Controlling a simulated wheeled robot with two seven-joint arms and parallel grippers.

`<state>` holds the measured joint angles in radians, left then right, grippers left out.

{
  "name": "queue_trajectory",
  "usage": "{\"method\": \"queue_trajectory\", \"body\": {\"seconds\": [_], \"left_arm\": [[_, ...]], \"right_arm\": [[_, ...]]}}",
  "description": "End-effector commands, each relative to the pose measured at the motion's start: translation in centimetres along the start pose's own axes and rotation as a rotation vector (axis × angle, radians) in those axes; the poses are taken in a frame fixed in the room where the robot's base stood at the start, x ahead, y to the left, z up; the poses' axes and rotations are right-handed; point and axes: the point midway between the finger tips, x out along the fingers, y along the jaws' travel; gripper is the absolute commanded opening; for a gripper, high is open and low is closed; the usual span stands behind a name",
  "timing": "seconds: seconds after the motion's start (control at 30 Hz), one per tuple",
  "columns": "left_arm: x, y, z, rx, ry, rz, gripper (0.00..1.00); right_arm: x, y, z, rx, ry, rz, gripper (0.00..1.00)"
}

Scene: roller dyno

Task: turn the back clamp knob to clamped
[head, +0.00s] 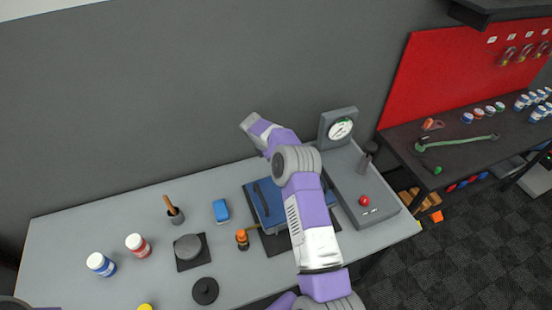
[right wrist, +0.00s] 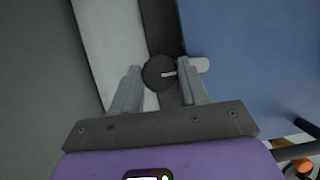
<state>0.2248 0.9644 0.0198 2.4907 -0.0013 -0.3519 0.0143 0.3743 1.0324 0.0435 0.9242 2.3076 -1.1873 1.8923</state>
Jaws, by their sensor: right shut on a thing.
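The back clamp knob (right wrist: 157,73) is a dark round knob with a pale pointer line, seen in the right wrist view. Its pointer faces right, toward a pale rounded mark (right wrist: 199,65) beside it. My right gripper (right wrist: 163,84) has one finger on each side of the knob and is shut on it. The knob sits at the edge of a blue plate (right wrist: 245,60). In the head view the blue plate (head: 258,205) lies on a dark base, and my right arm hides the knob and gripper. My left gripper is not in view.
An orange-topped part (head: 242,238) stands at the plate's left front. A gauge stand (head: 338,127) and a panel with a red button (head: 364,201) are at right. Jars (head: 137,245), a blue block (head: 221,210) and a grey disc (head: 187,247) stand on the left.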

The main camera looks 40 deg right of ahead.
Motion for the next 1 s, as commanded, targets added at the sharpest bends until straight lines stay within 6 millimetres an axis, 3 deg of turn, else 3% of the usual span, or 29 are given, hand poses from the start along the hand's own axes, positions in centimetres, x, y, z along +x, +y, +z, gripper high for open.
{"method": "queue_trajectory", "body": {"seconds": [0.13,0.17,0.33,0.67,1.0], "left_arm": [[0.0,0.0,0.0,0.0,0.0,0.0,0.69],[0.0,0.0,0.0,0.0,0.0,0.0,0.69],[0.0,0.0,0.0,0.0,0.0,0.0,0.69],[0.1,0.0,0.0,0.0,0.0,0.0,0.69],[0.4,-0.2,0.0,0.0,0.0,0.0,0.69]], "right_arm": [[0.0,0.0,-0.2,0.001,0.004,-0.001,0.13],[0.0,0.0,-0.2,0.001,0.004,-0.001,0.45],[0.0,0.0,-0.1,0.0,0.003,0.0,0.69],[-0.5,0.0,-0.1,0.0,0.001,0.002,0.69],[-5.8,0.1,-0.1,0.0,0.002,0.003,0.69]]}}
